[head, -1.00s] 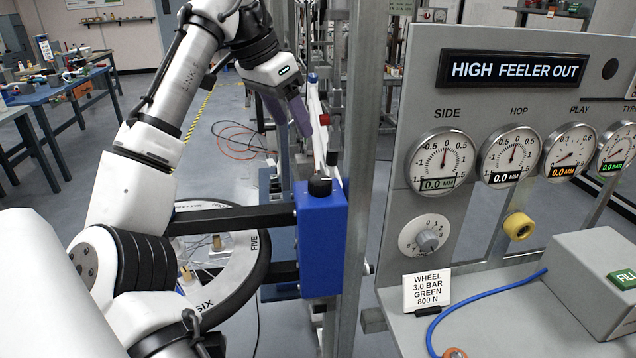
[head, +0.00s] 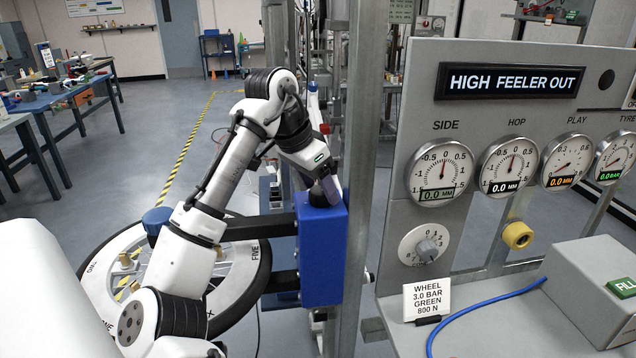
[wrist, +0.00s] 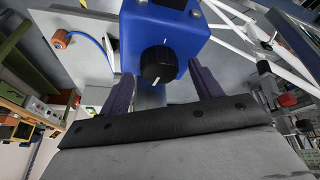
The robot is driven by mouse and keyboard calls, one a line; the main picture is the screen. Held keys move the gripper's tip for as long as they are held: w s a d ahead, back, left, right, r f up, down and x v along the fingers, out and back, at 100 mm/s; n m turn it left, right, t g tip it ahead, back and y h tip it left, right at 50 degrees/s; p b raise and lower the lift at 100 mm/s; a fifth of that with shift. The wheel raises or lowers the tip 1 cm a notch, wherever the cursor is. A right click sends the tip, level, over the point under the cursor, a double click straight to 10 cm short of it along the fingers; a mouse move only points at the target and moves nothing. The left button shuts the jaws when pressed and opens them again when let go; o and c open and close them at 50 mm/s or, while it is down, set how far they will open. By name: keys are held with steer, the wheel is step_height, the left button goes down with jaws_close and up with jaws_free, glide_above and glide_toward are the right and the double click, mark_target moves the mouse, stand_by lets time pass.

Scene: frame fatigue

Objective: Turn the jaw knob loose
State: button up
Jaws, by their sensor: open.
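The jaw knob is a black ridged knob with a white pointer line. It shows clearly in the wrist view (wrist: 158,64), on the blue clamp block (wrist: 150,30). In the head view the blue block (head: 322,255) stands beside a steel post, and my gripper partly hides the knob on its top. My gripper (wrist: 162,88) is open, with one purple finger to each side of the knob in the wrist view. In the head view my gripper (head: 324,186) is right at the top of the block. I cannot tell whether the fingers touch the knob.
A black-tyred wheel (head: 258,262) lies beside the block, under my arm. The steel post (head: 358,150) rises close to the right of my gripper. A gauge panel (head: 440,110) reading "HIGH FEELER OUT" stands to the right.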

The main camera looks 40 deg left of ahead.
steer(key=shift+w+f, duration=0.1)
steer(key=shift+f, duration=0.2)
steer(key=c, duration=1)
steer(key=shift+n+y, duration=0.3)
steer(key=shift+n, duration=0.5)
steer(key=o, duration=1)
steer(key=b+v, duration=0.1)
steer(key=v, duration=1.2)
steer(key=shift+s+r, duration=0.3)
